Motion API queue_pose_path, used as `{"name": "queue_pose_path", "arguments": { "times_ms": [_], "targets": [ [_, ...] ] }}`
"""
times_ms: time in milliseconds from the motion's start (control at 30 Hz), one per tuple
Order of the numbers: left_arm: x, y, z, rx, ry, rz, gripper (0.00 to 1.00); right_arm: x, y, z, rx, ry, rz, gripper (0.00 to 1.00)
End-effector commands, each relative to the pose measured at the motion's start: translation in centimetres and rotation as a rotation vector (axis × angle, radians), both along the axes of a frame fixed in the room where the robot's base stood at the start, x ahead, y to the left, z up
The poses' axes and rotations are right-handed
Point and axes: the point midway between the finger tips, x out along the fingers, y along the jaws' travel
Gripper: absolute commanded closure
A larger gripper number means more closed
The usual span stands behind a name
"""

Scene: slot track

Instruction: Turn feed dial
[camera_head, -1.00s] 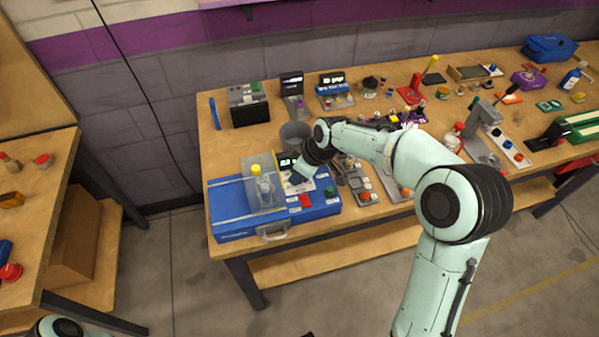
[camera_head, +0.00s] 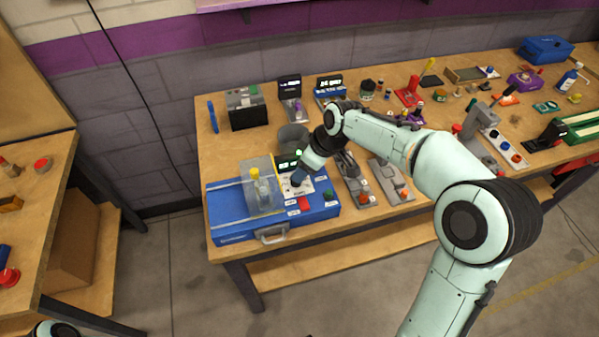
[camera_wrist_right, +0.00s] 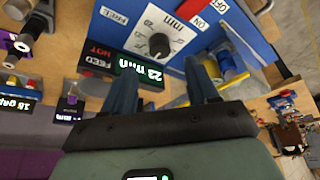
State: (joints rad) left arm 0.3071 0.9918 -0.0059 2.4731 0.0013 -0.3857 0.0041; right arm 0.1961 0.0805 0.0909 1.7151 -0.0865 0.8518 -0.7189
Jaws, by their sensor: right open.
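The blue feed machine (camera_head: 225,215) sits at the front left corner of the bench. In the right wrist view its black feed dial (camera_wrist_right: 159,45), with a pale pointer mark, sits on a white scale plate marked mm. My right gripper (camera_wrist_right: 160,72) is open. Its two blue fingers are apart and point toward the dial, with the dial between and just beyond their tips; I cannot tell whether they touch it. In the head view the right gripper (camera_head: 298,179) is over the machine's top and hides the dial. My left gripper is out of view.
A lit green display (camera_wrist_right: 140,72) stands next to the dial plate. A clear guard with a yellow top (camera_head: 262,188) stands left. A grey bin (camera_head: 293,138) is behind.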

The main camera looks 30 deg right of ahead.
Motion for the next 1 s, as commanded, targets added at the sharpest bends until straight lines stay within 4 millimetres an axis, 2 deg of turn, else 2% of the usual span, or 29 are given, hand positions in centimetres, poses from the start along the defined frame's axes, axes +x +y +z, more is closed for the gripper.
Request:
{"name": "queue_pose_path", "arguments": {
  "times_ms": [33, 200, 400, 1000],
  "targets": [
    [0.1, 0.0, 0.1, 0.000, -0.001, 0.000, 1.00, -0.3, -0.3, 1.3, -0.001, -0.006, -0.002, 0.42],
    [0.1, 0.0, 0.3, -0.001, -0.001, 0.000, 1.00, -1.5, -1.0, 4.5, -0.001, -0.005, 0.000, 0.42],
    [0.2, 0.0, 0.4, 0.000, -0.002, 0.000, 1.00, -2.2, -1.4, 6.5, -0.001, -0.002, 0.001, 0.42],
    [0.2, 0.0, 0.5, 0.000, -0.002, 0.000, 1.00, -2.4, -1.5, 6.8, 0.000, 0.000, 0.001, 0.42]
  ]
}}
